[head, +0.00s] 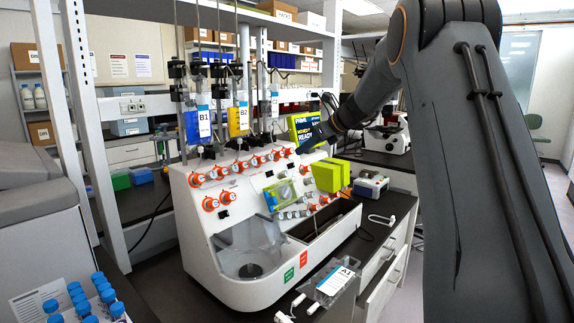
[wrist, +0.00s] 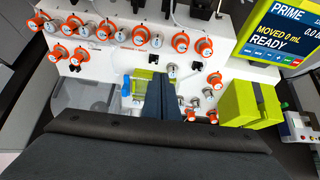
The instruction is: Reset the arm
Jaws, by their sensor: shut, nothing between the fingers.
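The fingers hide part of the panel's middle. The processor's face carries several orange-ringed knobs (wrist: 102,31) and a small yellow-green part with clear tubing (head: 280,194). The screen also shows in the wrist view (wrist: 277,30) and reads PRIME, MOVED 0 mL, READY.
A yellow-green block (head: 326,177) juts from the processor's right side. Bags B1 (head: 204,122) and B2 (head: 241,118) hang above on poles. A bag marked A1 (head: 337,281) lies at the front bench edge. Blue-capped tubes (head: 84,308) stand lower left.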

